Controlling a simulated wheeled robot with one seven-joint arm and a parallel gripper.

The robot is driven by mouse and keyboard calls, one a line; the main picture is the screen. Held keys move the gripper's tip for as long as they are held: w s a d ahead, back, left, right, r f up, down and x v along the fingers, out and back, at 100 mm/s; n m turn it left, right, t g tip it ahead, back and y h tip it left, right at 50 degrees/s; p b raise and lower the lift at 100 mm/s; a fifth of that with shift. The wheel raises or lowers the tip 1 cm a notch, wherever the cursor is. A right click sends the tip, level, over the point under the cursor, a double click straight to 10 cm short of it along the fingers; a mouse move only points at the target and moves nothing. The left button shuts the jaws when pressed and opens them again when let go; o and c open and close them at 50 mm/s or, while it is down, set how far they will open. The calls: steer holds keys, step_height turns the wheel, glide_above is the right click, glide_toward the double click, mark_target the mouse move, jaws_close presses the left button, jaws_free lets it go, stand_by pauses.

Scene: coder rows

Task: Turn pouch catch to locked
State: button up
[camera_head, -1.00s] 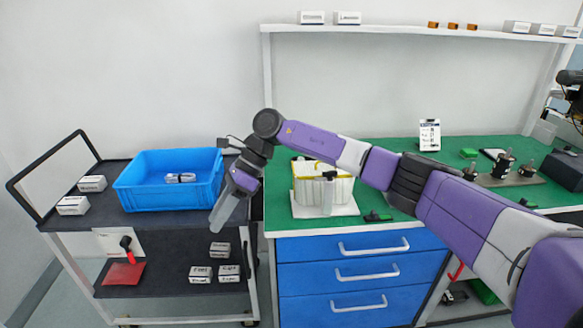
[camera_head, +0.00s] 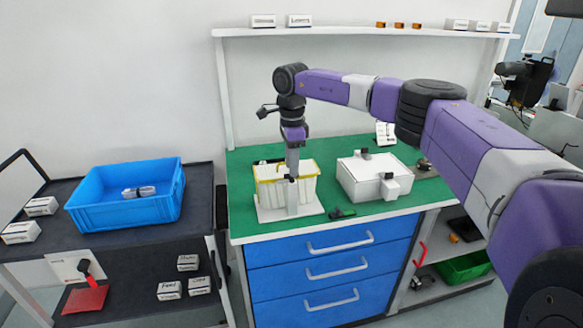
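A pale ribbed, pouch-like holder (camera_head: 270,194) with a yellow rim stands on a white base on the green bench. A small dark catch (camera_head: 290,178) sits at the top of a pale upright post (camera_head: 292,200) on its front. Whether the catch stands at locked is too small to tell. My gripper (camera_head: 292,172) points straight down over the front of the holder, its grey fingers at or just above the catch. Contact cannot be told. The fingers overlap in this view, so their opening does not show, and they hide part of the rim.
A white box (camera_head: 358,182) with a dark knob stands right of the holder. A small dark-green item (camera_head: 343,213) lies near the bench's front edge. A cart with a blue bin (camera_head: 125,214) stands left. Blue drawers (camera_head: 330,268) are below the bench. My arm spans the right side.

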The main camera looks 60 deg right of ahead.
steer(key=shift+f, duration=0.9)
jaws_close()
steer(key=shift+r+m+p, duration=0.1)
steer(key=shift+m+p, duration=0.2)
steer(key=shift+m, duration=0.1)
steer(key=m+p, duration=0.1)
steer(key=m, duration=0.2)
steer(key=shift+r, duration=0.1)
steer(key=m+p, duration=0.2)
steer(key=m, duration=0.3)
steer(key=shift+m, duration=0.3)
steer(key=m+p, duration=0.2)
steer(key=m, duration=0.2)
steer(key=shift+w, duration=0.1)
steer(key=m+p, duration=0.2)
steer(key=m, duration=0.2)
steer(key=shift+p, duration=0.3)
steer(key=shift+m, duration=0.5)
